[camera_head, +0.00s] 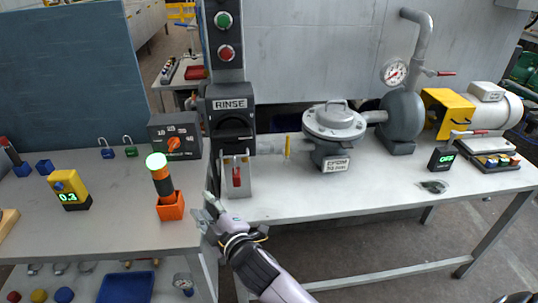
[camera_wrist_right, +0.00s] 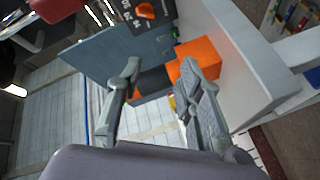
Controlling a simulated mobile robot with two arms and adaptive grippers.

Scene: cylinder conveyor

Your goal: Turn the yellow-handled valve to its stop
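The yellow valve handle (camera_head: 288,147) stands upright on the pipe between the RINSE post and the grey round housing (camera_head: 334,124) labelled EPDM in the head view. My right gripper (camera_head: 211,208) is in front of and below the handle, to its left, near the gap between the two tables. In the right wrist view its two fingers (camera_wrist_right: 158,68) are spread with nothing between them. The valve handle cannot be made out in the wrist view. My left gripper is not in view.
An orange holder (camera_head: 171,206) with a green-lit lamp stands close left of my right gripper; the orange block also shows in the wrist view (camera_wrist_right: 194,62). The right table's front (camera_head: 300,195) is clear.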

